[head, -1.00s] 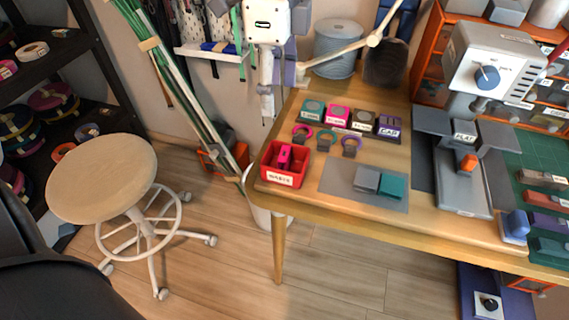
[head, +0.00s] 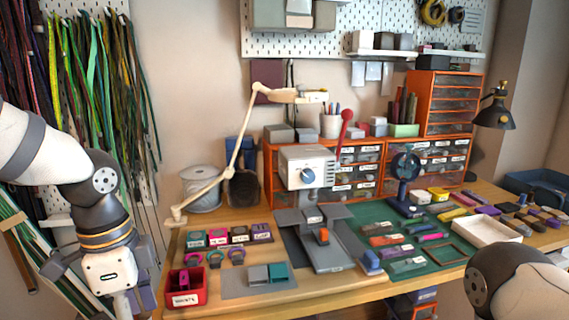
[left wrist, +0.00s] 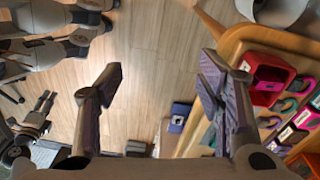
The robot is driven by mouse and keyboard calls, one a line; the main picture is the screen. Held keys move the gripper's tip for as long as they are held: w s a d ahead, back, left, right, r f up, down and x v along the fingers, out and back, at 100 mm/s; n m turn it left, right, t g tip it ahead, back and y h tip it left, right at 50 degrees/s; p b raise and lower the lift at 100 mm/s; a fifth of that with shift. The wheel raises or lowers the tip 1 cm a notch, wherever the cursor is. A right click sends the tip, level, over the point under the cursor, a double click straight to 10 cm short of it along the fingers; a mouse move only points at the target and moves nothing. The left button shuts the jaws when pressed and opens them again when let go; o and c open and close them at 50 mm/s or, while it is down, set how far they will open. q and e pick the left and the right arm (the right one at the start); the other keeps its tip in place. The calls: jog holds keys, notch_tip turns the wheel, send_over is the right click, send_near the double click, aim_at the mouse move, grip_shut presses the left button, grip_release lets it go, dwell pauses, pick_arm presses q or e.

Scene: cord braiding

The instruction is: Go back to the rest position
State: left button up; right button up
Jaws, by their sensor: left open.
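My left gripper (left wrist: 158,85) is open and empty in the left wrist view, its two fingers wide apart above the wooden floor. The table's edge and corner lie by its right finger. In the head view my left arm comes in from the left, with its wrist (head: 110,268) low beside the table's left end; the fingertips are not clear there. My right arm (head: 515,285) shows only as a link at the lower right of the head view, and its gripper is out of the picture.
The wooden table (head: 330,292) carries a red bin (head: 186,298), a grey press (head: 318,240), a green mat (head: 382,222) with several small blocks, and a white tray (head: 486,231). A jointed lamp arm (head: 236,150) rises at the back left. Cords hang at the left wall.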

pick_arm(q)
jog(key=s+d+f+n+g+h, duration=0.1)
jog(key=s+d+f+n, duration=0.2)
jog(key=f, duration=0.6)
jog(key=s+d+f+n+g, duration=0.1)
jog(key=s+f+n, duration=0.3)
jog(key=f, duration=0.6)
jog(key=s+a+f+n+y, duration=0.1)
jog(key=s+a+f+n, duration=0.1)
jog(key=s, duration=0.8)
jog(key=s+a+f+n, duration=0.2)
jog(key=s+f+n, duration=0.3)
jog(key=s, duration=0.6)
jog(key=shift+s+a+f+y, duration=0.2)
jog(key=shift+a+f+y, duration=0.2)
jog(key=shift+f, duration=0.5)
jog(key=shift+c, duration=0.6)
